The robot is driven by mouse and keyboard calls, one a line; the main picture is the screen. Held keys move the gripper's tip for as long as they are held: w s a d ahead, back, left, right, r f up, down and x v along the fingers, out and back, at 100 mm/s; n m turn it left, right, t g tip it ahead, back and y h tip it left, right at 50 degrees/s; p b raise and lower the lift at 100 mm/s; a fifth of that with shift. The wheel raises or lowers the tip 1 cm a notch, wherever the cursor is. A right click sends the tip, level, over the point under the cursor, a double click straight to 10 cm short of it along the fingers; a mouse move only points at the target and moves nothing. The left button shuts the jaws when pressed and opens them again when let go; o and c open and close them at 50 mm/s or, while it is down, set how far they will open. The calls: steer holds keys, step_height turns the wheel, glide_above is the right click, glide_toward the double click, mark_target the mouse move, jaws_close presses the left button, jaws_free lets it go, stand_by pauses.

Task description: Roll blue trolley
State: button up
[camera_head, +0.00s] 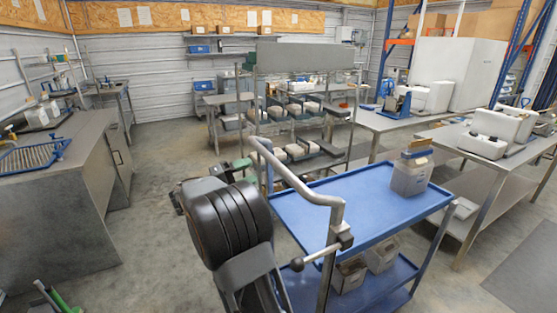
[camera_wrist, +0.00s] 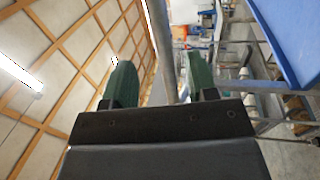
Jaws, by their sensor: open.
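The blue trolley (camera_head: 345,200) stands in front of me, with a flat blue top tray and a lower blue shelf. Its grey tubular handle (camera_head: 308,194) rises at the near left end and bends down. My gripper (camera_wrist: 160,82) is open, its two green fingers spread in the wrist view. A grey bar (camera_wrist: 163,45), seemingly the trolley's handle, passes between them; I cannot tell whether they touch it. The tray's blue edge (camera_wrist: 284,40) shows at right there. In the head view my dark arm hides much of the gripper and the trolley's left end.
A grey container with a blue lid (camera_head: 411,172) stands on the top tray; grey bins (camera_head: 349,274) sit on the lower shelf. Steel tables (camera_head: 480,165) stand close at right, a rack (camera_head: 310,55) behind, a grey counter (camera_head: 60,185) at left. Concrete floor (camera_head: 165,160) is clear at left.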

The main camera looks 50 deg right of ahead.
steer(key=p+x, duration=0.1)
steer(key=x, duration=0.9)
steer(key=shift+d, duration=0.2)
jaws_close()
